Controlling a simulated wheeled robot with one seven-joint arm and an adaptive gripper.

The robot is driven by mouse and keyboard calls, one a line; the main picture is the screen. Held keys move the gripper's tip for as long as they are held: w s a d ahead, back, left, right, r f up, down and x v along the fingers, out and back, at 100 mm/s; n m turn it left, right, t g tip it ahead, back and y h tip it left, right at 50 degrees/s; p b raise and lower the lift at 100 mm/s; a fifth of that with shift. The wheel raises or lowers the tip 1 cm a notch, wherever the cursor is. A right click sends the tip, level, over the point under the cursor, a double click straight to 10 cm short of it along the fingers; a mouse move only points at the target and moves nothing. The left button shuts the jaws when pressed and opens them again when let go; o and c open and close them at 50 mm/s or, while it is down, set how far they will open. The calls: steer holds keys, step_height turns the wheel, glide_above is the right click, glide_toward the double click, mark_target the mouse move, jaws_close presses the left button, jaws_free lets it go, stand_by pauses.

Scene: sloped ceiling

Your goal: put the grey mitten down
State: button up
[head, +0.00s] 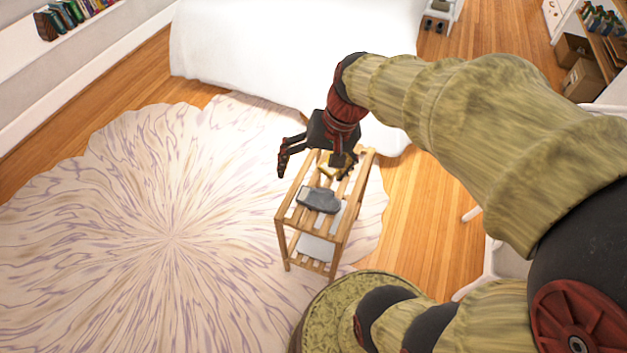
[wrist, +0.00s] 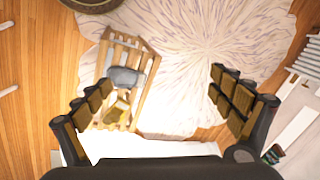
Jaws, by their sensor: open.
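The grey mitten (head: 318,200) lies on the top shelf of a small slatted wooden rack (head: 279,214), near its front end. In the wrist view the mitten (wrist: 124,77) rests on the slats of the rack (wrist: 149,66), apart from my fingers. My gripper (head: 313,168) is open and empty, above the far end of the rack. In the wrist view its two fingers (wrist: 165,105) are spread wide with nothing between them. A small yellow object (wrist: 117,111) lies on the rack beyond the mitten, close to the left finger.
A pale object (head: 316,248) lies on the rack's lower shelf. A round patterned rug (head: 150,230) spreads left of the rack, with clear space on it. A white-covered bed (head: 270,50) stands behind. A bookshelf (head: 85,20) is at the far left wall.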

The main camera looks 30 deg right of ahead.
steer(key=s+a+r+n+t+h, duration=0.2)
steer(key=s+r+n+t, duration=0.1)
steer(key=s+r+n, duration=0.2)
step_height(320, 180, up, 3)
steer(key=shift+s+a+f+n+t+h, duration=0.2)
steer(key=shift+s+a+n+t+h, duration=0.15)
steer(key=shift+s, duration=0.55)
steer(key=shift+c, duration=1.2)
